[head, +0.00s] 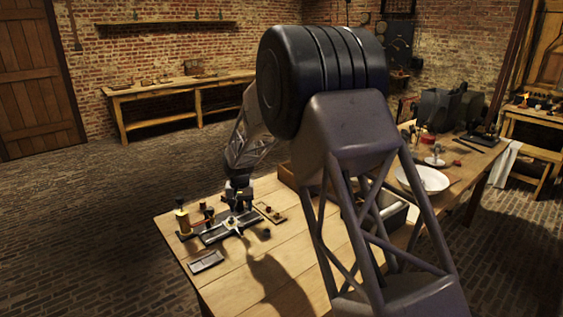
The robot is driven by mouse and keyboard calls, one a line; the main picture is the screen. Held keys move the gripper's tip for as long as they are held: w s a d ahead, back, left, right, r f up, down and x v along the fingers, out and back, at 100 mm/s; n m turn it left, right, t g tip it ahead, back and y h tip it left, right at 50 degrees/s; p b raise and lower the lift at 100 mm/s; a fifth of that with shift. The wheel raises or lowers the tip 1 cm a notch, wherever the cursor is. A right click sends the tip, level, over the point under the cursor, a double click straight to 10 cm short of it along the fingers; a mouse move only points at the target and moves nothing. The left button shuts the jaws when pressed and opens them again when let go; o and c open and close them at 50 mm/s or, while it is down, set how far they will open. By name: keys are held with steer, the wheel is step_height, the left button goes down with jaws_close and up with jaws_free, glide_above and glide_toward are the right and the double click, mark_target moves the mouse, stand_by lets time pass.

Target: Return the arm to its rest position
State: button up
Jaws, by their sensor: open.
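My arm rises large across the middle of the head view, with its lattice link and ribbed dark joint in front of the room. The far link slopes down to my gripper (239,203), which is small and dark over the left part of the wooden table (235,285). My gripper is open. It is just above or beside a dark metal fixture (222,230) on the table; I cannot tell whether they touch. I see nothing held between the fingers, though they are too small to show clearly.
A brass-and-dark jar (183,222) stands left of the fixture. A small dark tray (206,262) lies in front, and a wooden plate (270,212) lies right. A white dish (423,179) is farther right. The table's front left is mostly clear.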

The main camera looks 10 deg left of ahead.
steer(key=s+d+r+m+t, duration=0.1)
steer(key=s+d+r, duration=0.9)
steer(key=d, duration=0.3)
steer(key=s+d+r, duration=1)
steer(key=d, duration=0.4)
steer(key=s+d, duration=0.5)
steer(key=s, duration=0.6)
steer(key=s+d+m+t, duration=0.1)
steer(key=s+d, duration=0.4)
steer(key=s, duration=0.5)
steer(key=s+d, duration=0.5)
steer(key=s, duration=0.6)
steer(key=shift+s+d+t, duration=0.25)
steer(key=shift+s+t, duration=0.05)
steer(key=shift+s, duration=0.05)
